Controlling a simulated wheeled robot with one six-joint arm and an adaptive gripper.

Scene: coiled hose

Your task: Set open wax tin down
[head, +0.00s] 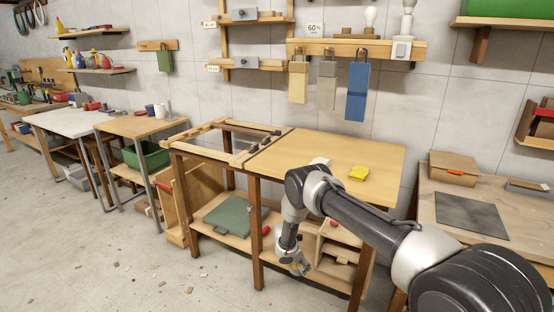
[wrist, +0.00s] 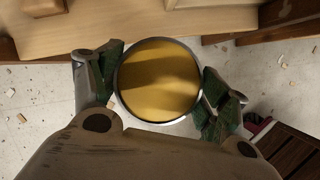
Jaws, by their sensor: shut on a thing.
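The open wax tin (wrist: 158,80) is round, with a dark metal rim and yellow-amber wax showing inside. In the wrist view it sits between the two fingers of my gripper (wrist: 160,84), which is shut on its sides. In the head view my gripper (head: 299,266) hangs low in front of the workbench (head: 325,150), near its lower shelf. The tin is hard to make out there, small and partly hidden by the gripper. In the wrist view a wooden board (wrist: 110,30) lies at the top, and grey floor shows beneath the tin.
A green folded item (head: 228,218) lies on the lower shelf. A wooden box stands right of my gripper. The right table holds a grey mat (head: 471,214) and a cardboard box (head: 453,168). Floor is free at left.

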